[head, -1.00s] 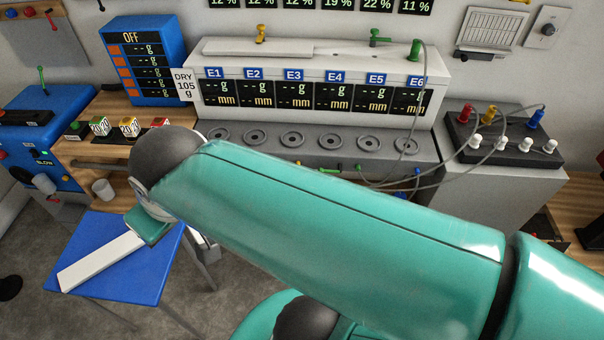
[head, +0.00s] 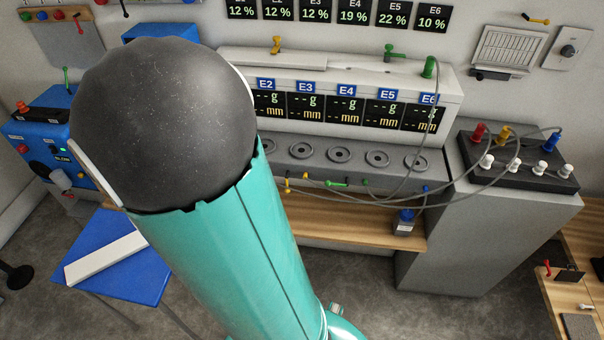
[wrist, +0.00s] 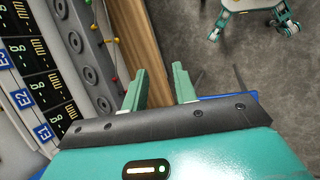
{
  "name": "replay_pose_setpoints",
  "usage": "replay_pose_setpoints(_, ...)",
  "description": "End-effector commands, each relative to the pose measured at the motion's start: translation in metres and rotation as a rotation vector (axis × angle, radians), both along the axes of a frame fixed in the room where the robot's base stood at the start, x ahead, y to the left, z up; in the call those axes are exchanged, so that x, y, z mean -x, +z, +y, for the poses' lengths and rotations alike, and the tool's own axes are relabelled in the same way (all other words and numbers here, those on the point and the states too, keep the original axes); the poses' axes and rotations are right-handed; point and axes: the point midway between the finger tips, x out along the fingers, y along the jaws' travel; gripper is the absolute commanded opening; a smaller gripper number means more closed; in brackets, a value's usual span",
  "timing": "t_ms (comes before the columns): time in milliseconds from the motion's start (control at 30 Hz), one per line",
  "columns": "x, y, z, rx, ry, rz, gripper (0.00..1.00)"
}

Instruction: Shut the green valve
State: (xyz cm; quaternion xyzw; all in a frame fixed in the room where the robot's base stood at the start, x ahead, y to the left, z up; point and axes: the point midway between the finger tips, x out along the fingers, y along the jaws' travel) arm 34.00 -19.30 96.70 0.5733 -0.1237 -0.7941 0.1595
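Several green handles show, and I cannot tell which is the green valve. One green lever (head: 337,183) lies along the front of the grey bench, near yellow ones. Another green handle (head: 392,50) stands on top of the white display unit, left of an upright green cylinder (head: 429,67). A green-tipped lever (head: 66,78) rises from the blue machine at the left. In the wrist view, my gripper (wrist: 159,78) has its two green fingers apart, with nothing between them. It points past the bench front, clear of the small coloured handles there. My arm hides the gripper in the head view.
The grey bench (head: 300,172) has several round plates and a wooden shelf (head: 350,229) below. Loose grey cables hang at its right end, by a grey cabinet (head: 470,230). A blue table (head: 150,275) bears a white bar. Open floor lies in front.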

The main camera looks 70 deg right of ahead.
Motion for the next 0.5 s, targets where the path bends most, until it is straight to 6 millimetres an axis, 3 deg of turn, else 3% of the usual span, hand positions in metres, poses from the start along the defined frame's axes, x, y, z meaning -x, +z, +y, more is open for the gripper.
replay_pose_setpoints(200,0.014,-0.056,-0.069,0.108,0.011,0.29,0.28)
replay_pose_setpoints(500,0.049,-0.126,-0.154,0.234,0.084,0.683,0.28)
